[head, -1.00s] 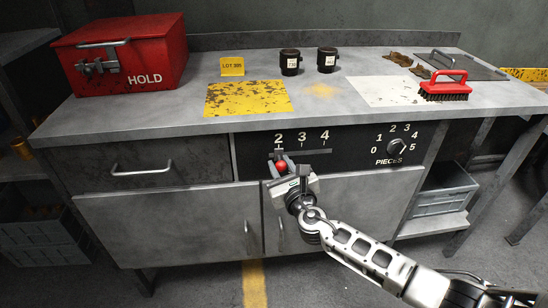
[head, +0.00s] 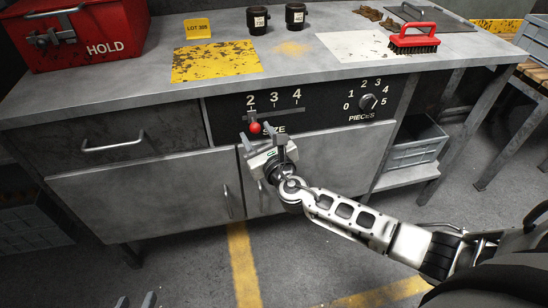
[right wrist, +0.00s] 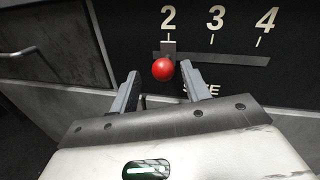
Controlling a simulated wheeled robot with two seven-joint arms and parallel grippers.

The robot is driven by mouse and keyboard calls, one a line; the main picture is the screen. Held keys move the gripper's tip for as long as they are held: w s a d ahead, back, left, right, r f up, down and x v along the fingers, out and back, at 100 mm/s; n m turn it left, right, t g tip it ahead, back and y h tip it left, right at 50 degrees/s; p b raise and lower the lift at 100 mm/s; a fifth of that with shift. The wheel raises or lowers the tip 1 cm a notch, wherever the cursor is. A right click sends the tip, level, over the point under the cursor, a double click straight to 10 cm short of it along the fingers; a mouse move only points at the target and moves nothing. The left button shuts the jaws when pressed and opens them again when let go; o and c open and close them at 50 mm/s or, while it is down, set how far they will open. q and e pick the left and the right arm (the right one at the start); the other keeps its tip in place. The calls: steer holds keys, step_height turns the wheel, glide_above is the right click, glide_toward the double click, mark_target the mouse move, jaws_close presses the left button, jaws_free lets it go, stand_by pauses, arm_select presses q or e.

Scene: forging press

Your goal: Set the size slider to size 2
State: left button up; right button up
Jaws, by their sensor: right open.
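The size slider's red ball knob (head: 255,127) stands under the 2 on the black panel. In the right wrist view the knob (right wrist: 163,69) hangs below its grey tab (right wrist: 168,47), which lines up with the 2 mark at the left end of the slot (right wrist: 215,56). My right gripper (head: 262,137) is open, one finger to each side of the knob in the picture, with the knob at or just beyond the fingertips. I see no contact.
A PIECES dial (head: 367,102) sits right of the slider. Door handles (head: 227,201) and a drawer handle (head: 113,142) stick out nearby. A red HOLD box (head: 85,35), dark cups (head: 295,16) and a red brush (head: 413,38) stand on the bench.

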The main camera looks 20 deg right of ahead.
steer(key=s, duration=1.3)
steer(key=shift+s+a, duration=0.1)
